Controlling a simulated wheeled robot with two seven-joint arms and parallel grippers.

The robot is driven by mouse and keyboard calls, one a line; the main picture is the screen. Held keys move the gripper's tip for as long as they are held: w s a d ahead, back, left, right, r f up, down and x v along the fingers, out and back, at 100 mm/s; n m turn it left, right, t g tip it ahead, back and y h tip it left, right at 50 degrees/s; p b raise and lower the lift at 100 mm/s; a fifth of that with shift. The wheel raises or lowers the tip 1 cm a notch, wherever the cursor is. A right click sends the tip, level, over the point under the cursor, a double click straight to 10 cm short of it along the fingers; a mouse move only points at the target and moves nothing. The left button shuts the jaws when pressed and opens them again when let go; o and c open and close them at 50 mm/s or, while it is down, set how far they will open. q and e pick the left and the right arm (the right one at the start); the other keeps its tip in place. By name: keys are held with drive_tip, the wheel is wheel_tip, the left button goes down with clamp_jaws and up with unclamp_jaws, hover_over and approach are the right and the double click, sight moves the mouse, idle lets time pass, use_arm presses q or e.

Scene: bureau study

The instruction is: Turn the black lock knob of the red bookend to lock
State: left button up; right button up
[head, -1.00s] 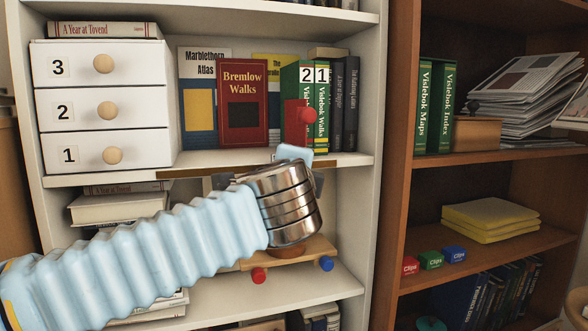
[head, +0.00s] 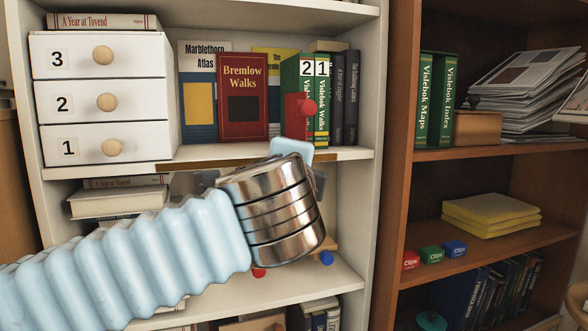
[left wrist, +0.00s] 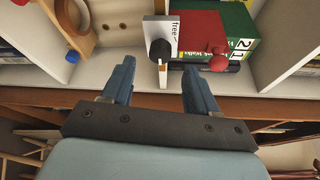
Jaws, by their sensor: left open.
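The red bookend (head: 297,118) stands against the green books on the white shelf, with a round red knob on it. It also shows in the left wrist view (left wrist: 198,28). There the black lock knob (left wrist: 160,51) sits on a white plate (left wrist: 160,28) lettered "free", beside the bookend. Whether a second word is on the plate I cannot tell. My left gripper (left wrist: 159,75) is open and empty, its two blue fingers on either side of the knob's line, with the knob just beyond the tips. In the head view my wrist hides the knob. My right gripper is not in view.
White drawers (head: 100,98) stand left on the same shelf, and a red book, Bremlow Walks (head: 243,98), stands left of the bookend. Green books (head: 321,95) stand right behind it. The shelf's front edge (left wrist: 40,97) lies close to my fingers.

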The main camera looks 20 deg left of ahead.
use_arm(q)
drive_tip(key=v, duration=0.8)
drive_tip(key=w+d+f+m+g+h, duration=0.15)
drive_tip(key=w+d+f+g, duration=0.35)
drive_tip(key=f, duration=0.8)
drive_tip(key=w+d+f+g+h, duration=0.25)
drive_tip(key=w+f, duration=0.35)
drive_tip(key=f, duration=0.8)
wheel_tip(320, 180, down, 14)
drive_tip(key=d+n+g+h, duration=0.1)
drive_tip(key=d+n+g, duration=0.1)
drive_tip(key=g, duration=0.1)
drive_tip(key=s+a+f+n+g+h, duration=0.1)
drive_tip(key=s+f+n+g, duration=0.2)
drive_tip(key=f, duration=0.7)
drive_tip(key=s+f+n+g+h, duration=0.1)
drive_tip(key=s+f+n+h, duration=0.2)
drive_tip(key=f, duration=0.8)
drive_tip(key=s+a+f+n, duration=0.3)
drive_tip(key=s+f+n, duration=0.3)
drive_tip(key=f, duration=0.1)
drive_tip(key=s+a+f+n+g+y, duration=0.1)
drive_tip(key=s+a+f+n, duration=0.3)
drive_tip(key=s+f+n, duration=0.2)
wheel_tip(320, 180, down, 2)
drive_tip(key=shift+f+n, duration=0.1)
drive_tip(key=shift+n, duration=0.35)
